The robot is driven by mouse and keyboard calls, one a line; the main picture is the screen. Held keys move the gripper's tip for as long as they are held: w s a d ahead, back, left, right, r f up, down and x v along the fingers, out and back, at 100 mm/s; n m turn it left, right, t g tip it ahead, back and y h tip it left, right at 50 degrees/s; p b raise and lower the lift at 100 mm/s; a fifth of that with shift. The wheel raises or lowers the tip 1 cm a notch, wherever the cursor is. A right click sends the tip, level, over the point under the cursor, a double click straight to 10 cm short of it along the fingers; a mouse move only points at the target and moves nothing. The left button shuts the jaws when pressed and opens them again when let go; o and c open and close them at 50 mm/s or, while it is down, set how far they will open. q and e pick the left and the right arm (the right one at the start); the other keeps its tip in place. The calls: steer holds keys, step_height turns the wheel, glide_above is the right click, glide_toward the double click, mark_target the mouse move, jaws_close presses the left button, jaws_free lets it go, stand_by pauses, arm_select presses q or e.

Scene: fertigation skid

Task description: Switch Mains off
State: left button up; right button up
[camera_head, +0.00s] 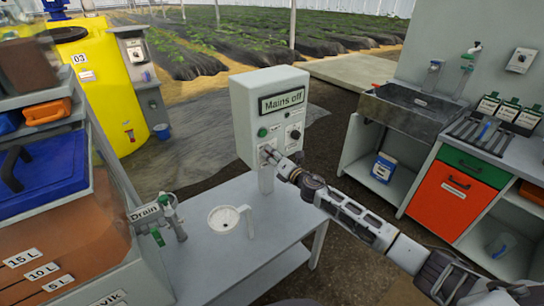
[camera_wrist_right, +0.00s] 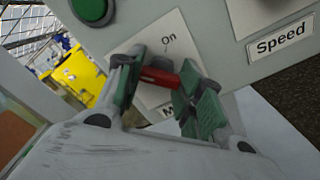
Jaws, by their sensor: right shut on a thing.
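The grey control box (camera_head: 250,100) stands on a post at the back of the table, and its display (camera_head: 283,101) reads "Mains off". My right gripper (camera_head: 272,160) is at the lower left of the box's front. In the right wrist view, my right gripper (camera_wrist_right: 160,85) is shut on a red switch handle (camera_wrist_right: 157,77), with green finger pads on both sides. My left gripper is not in view.
A green button (camera_wrist_right: 92,10) and a "Speed" label (camera_wrist_right: 281,40) are close to the fingers. A white funnel (camera_head: 224,218) and the Drain valve (camera_head: 158,215) are on or by the table (camera_head: 270,260). A sink (camera_head: 410,108) stands at the right.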

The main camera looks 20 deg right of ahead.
mark_target(271, 155)
steer(key=shift+f+n, duration=0.1)
steer(key=shift+n, duration=0.2)
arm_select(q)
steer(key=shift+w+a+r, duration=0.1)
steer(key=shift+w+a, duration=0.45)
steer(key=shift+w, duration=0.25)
arm_select(e)
steer(key=o, duration=1)
steer(key=shift+s, duration=0.1)
steer(key=shift+v, duration=2.05)
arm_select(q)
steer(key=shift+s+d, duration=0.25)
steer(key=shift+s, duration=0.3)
arm_select(e)
steer(key=shift+v, duration=3.9)
